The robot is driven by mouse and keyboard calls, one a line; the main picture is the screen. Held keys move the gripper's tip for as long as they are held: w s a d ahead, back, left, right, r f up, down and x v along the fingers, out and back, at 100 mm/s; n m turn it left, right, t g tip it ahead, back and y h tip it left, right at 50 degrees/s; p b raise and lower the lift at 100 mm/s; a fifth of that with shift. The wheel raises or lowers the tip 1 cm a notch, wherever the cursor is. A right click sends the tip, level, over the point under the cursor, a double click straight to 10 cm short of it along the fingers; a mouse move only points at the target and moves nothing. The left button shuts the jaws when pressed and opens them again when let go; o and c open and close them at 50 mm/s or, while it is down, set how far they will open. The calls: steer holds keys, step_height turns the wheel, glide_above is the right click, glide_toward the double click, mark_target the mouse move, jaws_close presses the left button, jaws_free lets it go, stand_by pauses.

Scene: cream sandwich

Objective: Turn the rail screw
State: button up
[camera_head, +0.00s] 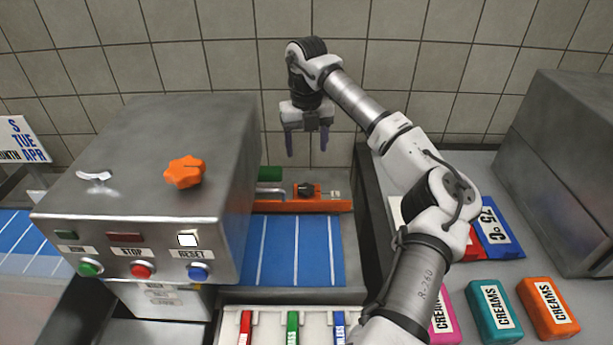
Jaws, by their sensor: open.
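An orange rail (325,205) runs across the far end of the blue striped belt (309,250). A small black knob (305,190), which looks like the rail screw, sits on top of this rail. My gripper (307,148) hangs above the knob with its two purple fingers pointing down. The fingers are apart with nothing between them, and their tips appear clear of the knob. An orange star-shaped knob (184,172) is on top of the grey metal machine.
The metal machine (150,185) stands left of the belt, with STOP and RESET buttons. A dark-edged counter with several creams boxes, including a teal one (494,312), lies right. A white tray (262,325) with coloured labelled items is in front. A tiled wall closes the back.

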mark_target(307, 189)
step_height(307, 189, down, 13)
steer(key=p, duration=0.4)
steer(key=shift+r, duration=0.2)
steer(key=shift+c, duration=0.4)
steer(key=c, duration=0.9)
steer(key=shift+b, duration=0.3)
